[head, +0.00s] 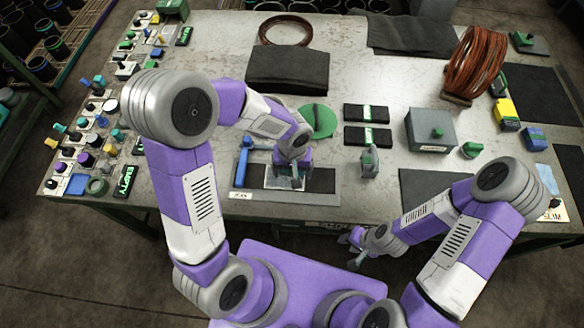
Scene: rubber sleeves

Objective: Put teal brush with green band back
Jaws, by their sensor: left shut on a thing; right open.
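My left gripper (287,176) points down over the dark mat (320,181) at the table's front middle. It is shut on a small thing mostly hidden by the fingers. A bit of teal-green (306,158) shows beside the fingers; I cannot make out a bristle end or a band, so I cannot confirm that it is the teal brush. A pale panel (283,184) lies under the fingers. A blue handled tool (242,163) lies just left of the gripper. My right gripper (355,243) is open, low in front of the table's front edge, apart from everything on the table.
A grey box (430,130) stands to the right. Many small parts crowd the left edge. A copper coil (475,65) stands at the back right. Bare tabletop shows around (375,65).

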